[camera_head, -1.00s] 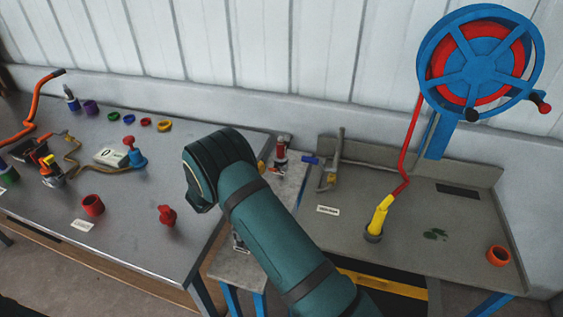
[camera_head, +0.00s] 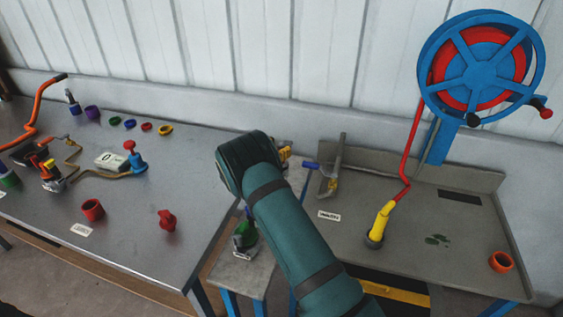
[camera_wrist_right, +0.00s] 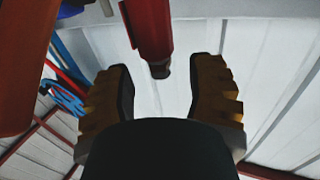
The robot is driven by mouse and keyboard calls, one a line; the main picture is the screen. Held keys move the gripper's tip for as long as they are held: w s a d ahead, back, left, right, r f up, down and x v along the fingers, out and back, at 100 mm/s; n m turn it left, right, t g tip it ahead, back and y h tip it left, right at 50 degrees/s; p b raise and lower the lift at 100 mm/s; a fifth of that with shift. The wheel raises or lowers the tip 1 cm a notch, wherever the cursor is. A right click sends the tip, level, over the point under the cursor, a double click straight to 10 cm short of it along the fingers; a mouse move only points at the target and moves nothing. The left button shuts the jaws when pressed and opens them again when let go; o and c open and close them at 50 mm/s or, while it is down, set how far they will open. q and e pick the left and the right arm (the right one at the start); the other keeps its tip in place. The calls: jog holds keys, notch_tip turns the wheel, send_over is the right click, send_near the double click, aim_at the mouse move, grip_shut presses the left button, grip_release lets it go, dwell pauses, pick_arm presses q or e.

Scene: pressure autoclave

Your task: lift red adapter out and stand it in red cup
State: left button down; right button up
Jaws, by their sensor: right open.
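My right gripper is open, with two ribbed yellow-brown fingers in the wrist view (camera_wrist_right: 160,95). In the head view my own forearm hides most of it; a yellow part (camera_head: 284,156) shows above the narrow stand between the tables. A red piece with a dark metal end (camera_wrist_right: 148,30), likely the red adapter, shows ahead of the fingers in the wrist view, in line with the gap. I cannot tell whether it lies between them. My arm hides it in the head view. The red cup (camera_head: 92,210) stands on the left table. My left gripper is out of view.
A red knob-like piece (camera_head: 167,221) stands near the left table's front edge. A green-and-metal piece (camera_head: 244,236) is on the narrow stand (camera_head: 254,270). The right table holds a yellow nozzle (camera_head: 380,222) and an orange cup (camera_head: 501,262). A blue reel (camera_head: 480,65) stands behind.

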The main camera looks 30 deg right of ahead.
jog(key=shift+x, duration=0.95)
grip_shut()
notch_tip(320, 180, up, 10)
jog(key=shift+r+p, duration=0.1)
jog(key=shift+p, duration=0.45)
